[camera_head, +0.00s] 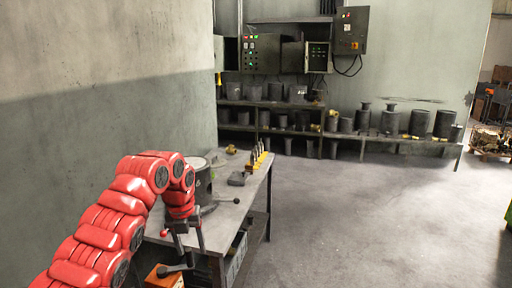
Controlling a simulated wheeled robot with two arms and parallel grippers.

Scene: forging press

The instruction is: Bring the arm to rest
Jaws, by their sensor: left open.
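My left arm (105,230) is red, comes in from the lower left, and bends over at the top. Its left gripper (189,244) hangs down, open, in front of the near edge of the metal workbench (233,193). Nothing shows between its fingers. A dark cylindrical machine (204,185) on the bench stands just behind the wrist and is partly hidden by it. My right arm and right gripper are not in view.
An orange box (165,277) sits low below the gripper. A yellow rack with tools (257,160) stands on the bench's far right. Shelves of dark cylinders (262,118) line the back wall. The grey floor (345,220) on the right is clear.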

